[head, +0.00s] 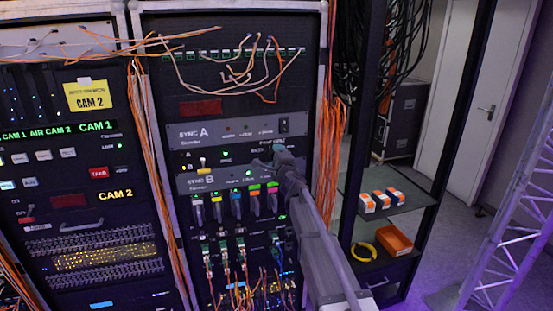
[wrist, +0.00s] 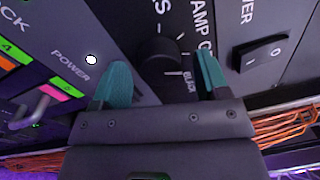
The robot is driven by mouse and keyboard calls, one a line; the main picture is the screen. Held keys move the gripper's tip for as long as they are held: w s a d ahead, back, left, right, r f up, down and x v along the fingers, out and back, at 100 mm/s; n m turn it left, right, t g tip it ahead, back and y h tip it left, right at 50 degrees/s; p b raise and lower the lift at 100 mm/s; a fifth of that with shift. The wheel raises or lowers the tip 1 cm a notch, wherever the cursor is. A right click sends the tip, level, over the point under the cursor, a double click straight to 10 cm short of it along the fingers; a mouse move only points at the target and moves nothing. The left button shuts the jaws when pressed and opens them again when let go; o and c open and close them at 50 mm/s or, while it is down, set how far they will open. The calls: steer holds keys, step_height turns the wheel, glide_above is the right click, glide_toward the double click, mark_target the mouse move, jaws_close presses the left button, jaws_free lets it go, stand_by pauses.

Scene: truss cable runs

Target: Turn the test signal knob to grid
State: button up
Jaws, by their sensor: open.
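A round dark knob (wrist: 157,55) is on the rack panel in the wrist view, with printed tick marks around it. The word BLACK is readable beside it; a grid label cannot be made out. My gripper (wrist: 161,76) is open, its teal fingertips on either side of the knob. A gap shows between the knob and each finger, so I see no contact. In the head view my gripper (head: 275,160) is at the right part of the SYNC A and SYNC B panels (head: 215,180), and it hides the knob there.
A power rocker switch (wrist: 263,53) sits right of the fingers in the wrist view. A cable connector (wrist: 30,112) and coloured labels are at left. Orange cables (head: 330,150) hang along the rack's right edge. A shelf (head: 400,200) with small orange-and-white boxes stands further right.

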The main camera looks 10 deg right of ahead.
steer(key=s+d, duration=0.1)
steer(key=s, duration=0.9)
steer(key=shift+s+f+b, duration=0.3)
steer(key=shift+s, duration=0.1)
